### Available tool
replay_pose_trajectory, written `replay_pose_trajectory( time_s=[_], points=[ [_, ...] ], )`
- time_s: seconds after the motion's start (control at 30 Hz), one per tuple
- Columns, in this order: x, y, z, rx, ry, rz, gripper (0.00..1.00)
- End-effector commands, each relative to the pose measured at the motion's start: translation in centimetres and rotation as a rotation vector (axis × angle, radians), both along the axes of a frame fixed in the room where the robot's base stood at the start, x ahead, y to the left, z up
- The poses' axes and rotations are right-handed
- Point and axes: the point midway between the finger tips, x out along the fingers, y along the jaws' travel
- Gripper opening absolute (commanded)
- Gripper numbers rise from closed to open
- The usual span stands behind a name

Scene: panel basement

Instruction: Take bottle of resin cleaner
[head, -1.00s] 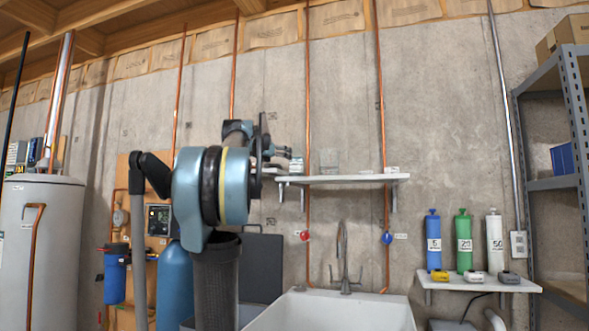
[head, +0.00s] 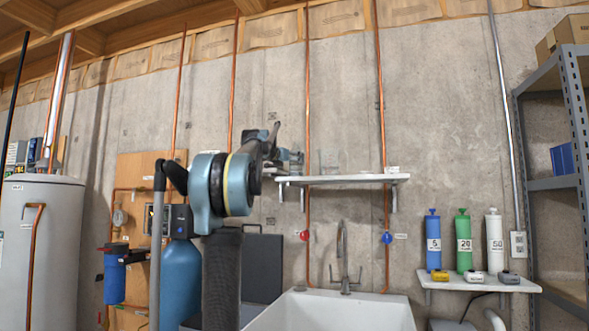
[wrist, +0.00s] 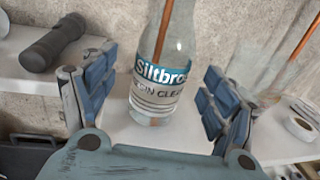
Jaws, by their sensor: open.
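The bottle of resin cleaner (wrist: 160,68) is clear glass with a blue, white and grey label, partly readable as "Siltbros" and "CLEA". It stands upright on the white wall shelf (wrist: 125,130). My gripper (wrist: 157,92) is open, with one blue-padded finger on each side of the bottle. I cannot tell whether either pad touches it. In the head view my gripper (head: 290,161) is at the left end of the wall shelf (head: 350,180). I cannot make out the bottle there.
A dark flashlight (wrist: 62,42) lies left of the bottle. A clear glass container (wrist: 245,65) and a white tape roll (wrist: 302,129) are to its right. Below the shelf are a tap (head: 343,262) and a white sink (head: 335,312). The concrete wall is close behind.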

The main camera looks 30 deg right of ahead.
Motion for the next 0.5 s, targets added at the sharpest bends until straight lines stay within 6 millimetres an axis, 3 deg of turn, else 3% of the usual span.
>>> replay_pose_trajectory(
  time_s=[0.5],
  points=[
    [2.5, -4.2, -0.2, 0.0, 0.0, -0.001, 0.79]
  ],
)
